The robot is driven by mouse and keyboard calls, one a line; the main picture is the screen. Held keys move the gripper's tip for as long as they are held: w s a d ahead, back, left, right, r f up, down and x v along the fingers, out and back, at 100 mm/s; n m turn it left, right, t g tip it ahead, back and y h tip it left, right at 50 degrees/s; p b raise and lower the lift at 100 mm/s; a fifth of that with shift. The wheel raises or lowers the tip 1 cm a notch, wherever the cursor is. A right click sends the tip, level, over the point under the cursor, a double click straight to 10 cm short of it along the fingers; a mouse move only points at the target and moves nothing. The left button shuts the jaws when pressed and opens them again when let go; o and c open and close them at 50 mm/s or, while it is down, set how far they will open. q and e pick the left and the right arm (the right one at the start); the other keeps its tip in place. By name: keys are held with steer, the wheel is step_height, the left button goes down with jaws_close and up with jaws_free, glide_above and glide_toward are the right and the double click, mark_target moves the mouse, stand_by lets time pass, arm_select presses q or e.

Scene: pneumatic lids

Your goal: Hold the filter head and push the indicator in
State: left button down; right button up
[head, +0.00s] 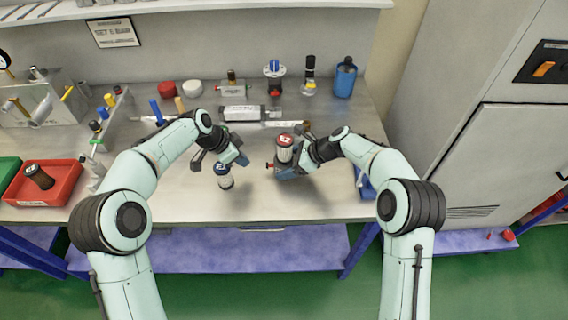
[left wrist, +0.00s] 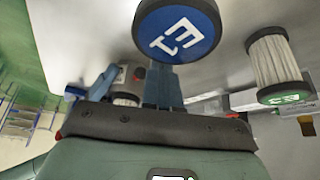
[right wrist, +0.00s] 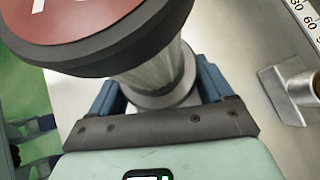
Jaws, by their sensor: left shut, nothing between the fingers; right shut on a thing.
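The filter head, with a red-topped cylinder (head: 284,141) on it, is in my right gripper (head: 283,172). In the right wrist view its red cap (right wrist: 90,15) fills the upper left, and the blue fingers (right wrist: 160,95) close around its grey lower part.
A blue-capped E1 filter (head: 223,171) stands close to my left gripper; its cap (left wrist: 179,33) looms in the left wrist view. A green-labelled filter (left wrist: 275,65) is further right there. A red tray (head: 50,194) stands at far left.

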arm_select(q)
steer(key=d+f, duration=0.1)
steer(key=d, duration=0.1)
steer(key=d+f, duration=0.1)
steer(key=shift+w+d+f, duration=0.15)
steer(key=shift+d+f, duration=0.15)
steer(key=shift+d, duration=0.05)
arm_select(e)
steer(key=shift+s+d+f, duration=0.1)
steer(key=shift+s+f, duration=0.05)
steer(key=shift+f, duration=0.3)
arm_select(q)
steer(key=shift+d, duration=1.15)
arm_select(e)
steer(key=shift+r, duration=0.1)
stand_by(0.9)
arm_select(q)
steer(key=shift+w+a+r, duration=0.1)
steer(key=shift+a+r, duration=1.45)
steer(key=shift+a, duration=0.3)
steer(key=v, duration=1.2)
